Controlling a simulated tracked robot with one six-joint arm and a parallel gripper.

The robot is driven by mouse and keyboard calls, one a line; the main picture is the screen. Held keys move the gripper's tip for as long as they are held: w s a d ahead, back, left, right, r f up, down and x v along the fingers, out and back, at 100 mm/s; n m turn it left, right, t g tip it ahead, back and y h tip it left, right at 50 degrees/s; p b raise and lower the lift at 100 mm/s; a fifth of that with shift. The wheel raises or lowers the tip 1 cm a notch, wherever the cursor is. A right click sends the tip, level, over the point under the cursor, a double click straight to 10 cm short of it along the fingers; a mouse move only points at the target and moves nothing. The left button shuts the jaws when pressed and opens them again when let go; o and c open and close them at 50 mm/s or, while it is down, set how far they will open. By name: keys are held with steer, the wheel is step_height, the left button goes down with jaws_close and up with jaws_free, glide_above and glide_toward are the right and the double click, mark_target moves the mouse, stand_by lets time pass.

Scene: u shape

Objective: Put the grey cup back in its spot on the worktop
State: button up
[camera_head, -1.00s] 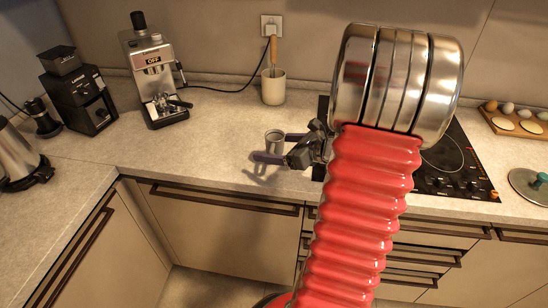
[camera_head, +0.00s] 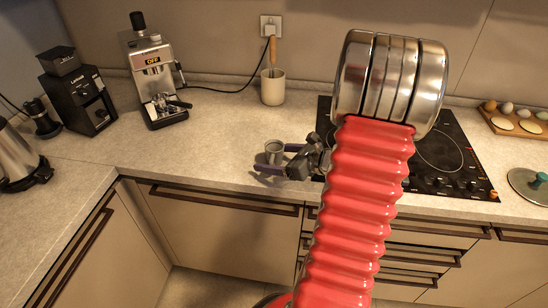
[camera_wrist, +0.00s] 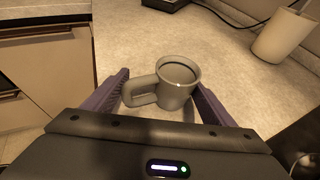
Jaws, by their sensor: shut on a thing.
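The grey cup (camera_head: 273,148) is upright at the worktop's front part, left of the hob. My gripper (camera_head: 271,160) is shut on it, reaching in from the right. In the wrist view the cup (camera_wrist: 176,92) is between the two purple fingers of my gripper (camera_wrist: 162,84), with its handle pointing left and toward me. The worktop (camera_head: 215,150) is just below the cup. I cannot tell whether the cup's base touches it. No marked spot shows.
The espresso machine (camera_head: 158,85) and coffee grinder (camera_head: 83,95) stand at the back left. A cream utensil pot (camera_head: 273,90) stands behind the cup. The black hob (camera_head: 450,165) is at the right. The worktop left of the cup is clear.

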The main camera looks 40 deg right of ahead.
steer(key=shift+f, duration=0.15)
steer(key=o, duration=1.1)
steer(key=shift+o, duration=0.2)
steer(key=v, duration=1.2)
